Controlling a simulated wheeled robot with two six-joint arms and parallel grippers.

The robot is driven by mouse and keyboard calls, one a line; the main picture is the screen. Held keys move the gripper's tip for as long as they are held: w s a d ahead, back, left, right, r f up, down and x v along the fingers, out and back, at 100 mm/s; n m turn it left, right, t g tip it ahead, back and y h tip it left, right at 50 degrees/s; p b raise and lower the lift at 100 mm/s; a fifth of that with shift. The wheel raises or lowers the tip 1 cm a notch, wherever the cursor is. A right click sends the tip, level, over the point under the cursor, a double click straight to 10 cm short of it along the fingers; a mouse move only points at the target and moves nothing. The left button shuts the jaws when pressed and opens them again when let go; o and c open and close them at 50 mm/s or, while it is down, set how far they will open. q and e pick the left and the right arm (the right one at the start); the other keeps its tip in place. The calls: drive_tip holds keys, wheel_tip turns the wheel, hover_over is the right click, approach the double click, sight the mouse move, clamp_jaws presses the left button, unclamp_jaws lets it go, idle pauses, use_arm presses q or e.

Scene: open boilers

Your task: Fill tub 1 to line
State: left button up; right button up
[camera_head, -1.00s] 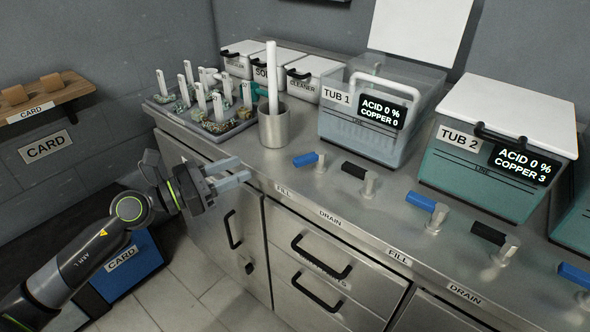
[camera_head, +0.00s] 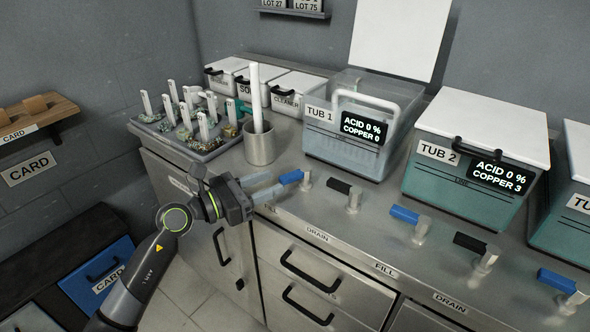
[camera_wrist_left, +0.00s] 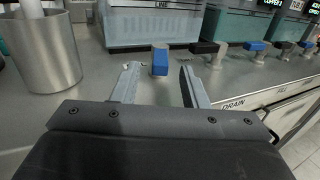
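Tub 1 (camera_head: 338,160) is a clear box on the counter with its white lid (camera_head: 400,38) raised behind it. Its display (camera_head: 361,129) reads acid 0 %, copper 0. I cannot tell its liquid level clearly. The blue fill lever (camera_head: 291,177) stands on a metal post in front of tub 1, its handle pointing left; it shows in the left wrist view (camera_wrist_left: 160,62). My left gripper (camera_head: 280,185) is open and empty, fingers apart. Its fingertips are close to the blue handle, which appears between them in the wrist view; contact is unclear. My right gripper is out of view.
A black drain lever (camera_head: 340,187) stands just right of the fill lever. Tub 2 (camera_head: 458,195) is closed and holds teal liquid. A metal cup (camera_head: 259,146) with a white rod stands behind the left gripper, near a tray (camera_head: 190,147) of tagged samples.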

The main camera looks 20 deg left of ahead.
sight(301, 171)
use_arm(q)
drive_tip(key=x, duration=0.6)
drive_tip(key=shift+w+d+p, duration=0.2)
drive_tip(key=shift+d+p, duration=0.1)
drive_tip(key=shift+p, duration=0.05)
drive_tip(key=shift+w+d, duration=0.3)
